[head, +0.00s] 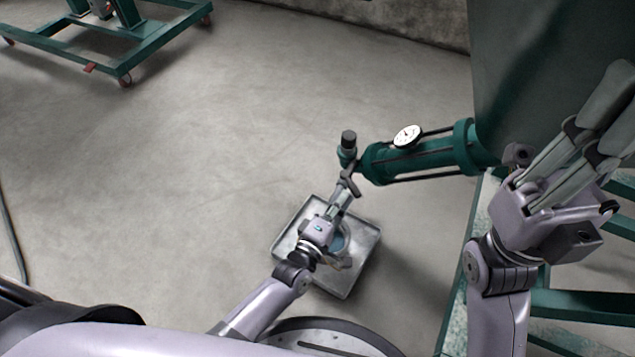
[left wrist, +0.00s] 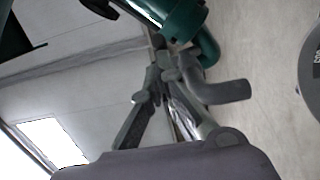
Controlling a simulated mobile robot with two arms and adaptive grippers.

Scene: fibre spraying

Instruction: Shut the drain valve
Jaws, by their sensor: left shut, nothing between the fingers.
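The drain valve (head: 347,157) is a small green fitting with a black cap, at the left end of the green horizontal cylinder. A grey bent piece (left wrist: 218,90), apparently its handle, is beside my left fingertips in the left wrist view; I cannot tell whether they touch. The green valve body (left wrist: 180,20) is just above it. My left gripper (head: 346,188) is shut and empty, reaching up from below to just under the valve. It also shows in the left wrist view (left wrist: 160,78). My right gripper (head: 603,108) is raised at the right, away from the valve; its finger gap is unclear.
A metal tray (head: 358,272) with a round vessel (head: 339,238) in it is on the floor beneath my left gripper. The green cylinder (head: 425,156) carries a white dial (head: 407,136) and joins a large dark tank (head: 545,65). Open floor lies to the left.

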